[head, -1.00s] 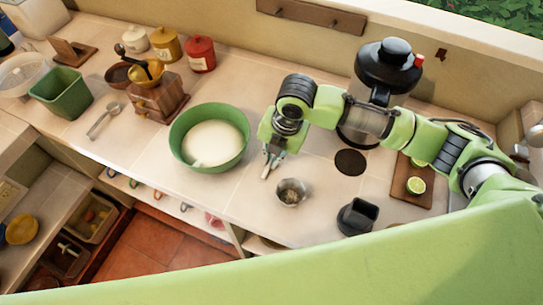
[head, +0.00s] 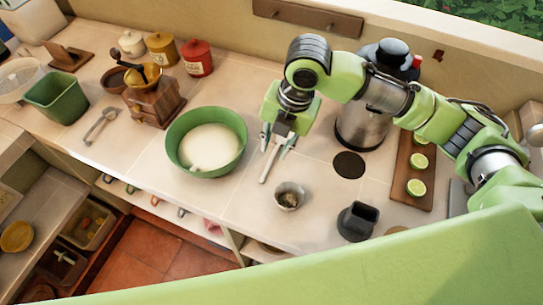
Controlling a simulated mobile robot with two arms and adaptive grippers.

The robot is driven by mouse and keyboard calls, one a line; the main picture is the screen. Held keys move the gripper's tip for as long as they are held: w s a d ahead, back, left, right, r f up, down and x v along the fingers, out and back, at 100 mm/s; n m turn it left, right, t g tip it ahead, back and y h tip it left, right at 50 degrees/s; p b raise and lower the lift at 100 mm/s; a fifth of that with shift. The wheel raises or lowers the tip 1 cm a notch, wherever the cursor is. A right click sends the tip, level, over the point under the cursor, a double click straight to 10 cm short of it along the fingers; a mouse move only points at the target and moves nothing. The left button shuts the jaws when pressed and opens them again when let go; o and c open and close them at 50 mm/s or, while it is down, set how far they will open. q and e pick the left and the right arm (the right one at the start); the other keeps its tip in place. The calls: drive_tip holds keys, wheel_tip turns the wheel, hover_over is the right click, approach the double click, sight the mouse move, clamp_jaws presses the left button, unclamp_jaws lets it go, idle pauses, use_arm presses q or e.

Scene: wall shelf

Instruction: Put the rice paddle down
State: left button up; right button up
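The rice paddle (head: 270,165) is a pale, narrow piece on the tiled counter, between the green bowl and the small metal bowl. Its near end seems to rest on the tiles. Its far end runs up under my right gripper (head: 277,143), which partly hides it. The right gripper points down with its two fingers spread, one to each side of the paddle's far end, and I see no grip on it. My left gripper is not in view.
The green bowl (head: 238,155) with white contents stands left of the paddle. The small metal bowl (head: 288,196) is close at its right. A dark cup (head: 357,221), a black disc (head: 349,165) and a board with cut limes (head: 405,191) lie further right. The counter's front edge is near.

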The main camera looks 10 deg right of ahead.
drive_tip(key=r, duration=0.3)
drive_tip(key=shift+s+d+r, duration=0.2)
drive_tip(key=shift+d+r, duration=0.1)
idle(0.3)
